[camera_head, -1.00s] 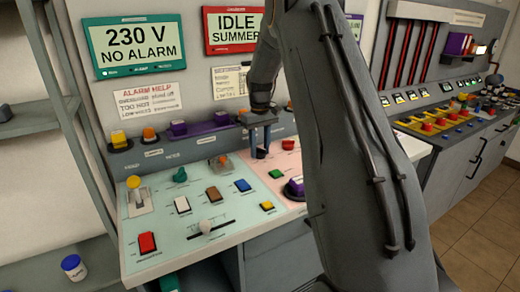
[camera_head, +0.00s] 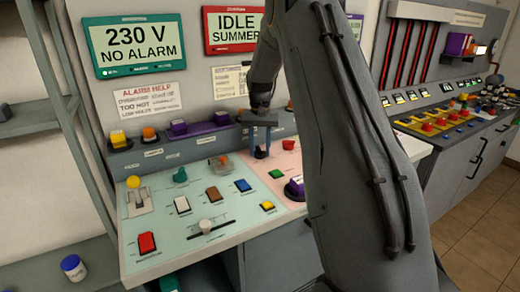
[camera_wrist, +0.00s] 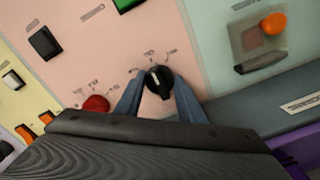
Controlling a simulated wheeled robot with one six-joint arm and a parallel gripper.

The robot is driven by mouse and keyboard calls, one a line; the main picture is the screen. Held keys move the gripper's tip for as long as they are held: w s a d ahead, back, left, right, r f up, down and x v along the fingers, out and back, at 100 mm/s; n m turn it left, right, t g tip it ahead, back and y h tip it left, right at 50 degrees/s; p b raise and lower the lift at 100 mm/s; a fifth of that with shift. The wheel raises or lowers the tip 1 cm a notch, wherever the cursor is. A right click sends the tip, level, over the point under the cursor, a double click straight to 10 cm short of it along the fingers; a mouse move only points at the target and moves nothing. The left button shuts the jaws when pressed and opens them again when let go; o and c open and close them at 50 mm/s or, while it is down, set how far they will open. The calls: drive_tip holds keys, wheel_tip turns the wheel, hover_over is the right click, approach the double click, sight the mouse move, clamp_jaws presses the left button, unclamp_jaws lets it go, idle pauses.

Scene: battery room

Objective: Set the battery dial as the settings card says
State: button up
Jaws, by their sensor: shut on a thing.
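A small black dial (camera_wrist: 158,80) with a pale pointer line stands on the pink panel (camera_wrist: 90,60). In the wrist view the line points up, slightly left, among small printed labels too blurred to read for certain. My gripper (camera_wrist: 158,90) is shut on the dial, one blue-grey finger on each side.
A red knob (camera_wrist: 96,104) sits close to one finger; it also shows in the head view (camera_head: 288,144). A green button (camera_wrist: 128,3) is farther forward. A raised grey ledge (camera_head: 170,150) runs behind the panel. Wall screens read "230 V NO ALARM" (camera_head: 134,47) and "IDLE SUMMER" (camera_head: 234,28).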

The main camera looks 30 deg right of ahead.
sight(260, 148)
drive_tip(key=shift+w+r, duration=0.1)
drive_tip(key=shift+r, duration=0.05)
drive_tip(key=o, duration=1)
drive_tip(key=shift+o, duration=0.2)
drive_tip(key=shift+r+b, duration=0.9)
drive_tip(key=shift+r, duration=2.95)
drive_tip(key=shift+d, duration=0.1)
